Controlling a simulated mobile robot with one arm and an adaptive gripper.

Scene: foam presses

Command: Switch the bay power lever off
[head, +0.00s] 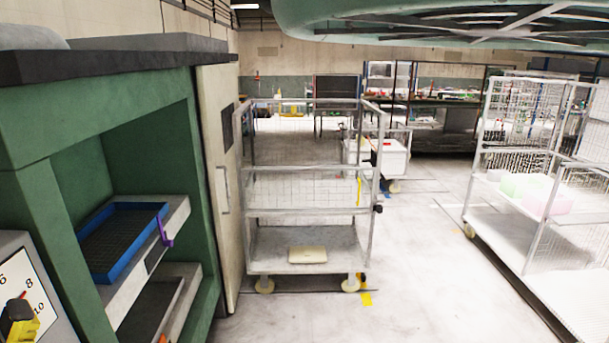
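No part in view can be identified for certain as the bay power lever. At the lower left, a yellow and black part (19,320) stands in front of a white dial (35,290) with the numbers 6, 8 and 10. It is cut by the picture's edge, and I cannot tell whether it is the lever or which way it is set. My gripper is not in view.
A green press frame (150,150) fills the left, with a tall pale door panel (216,170) beside it. A wire cage trolley (305,265) stands ahead. Another cage trolley (490,232) with pale foam blocks (540,193) is at right. The floor between them is clear.

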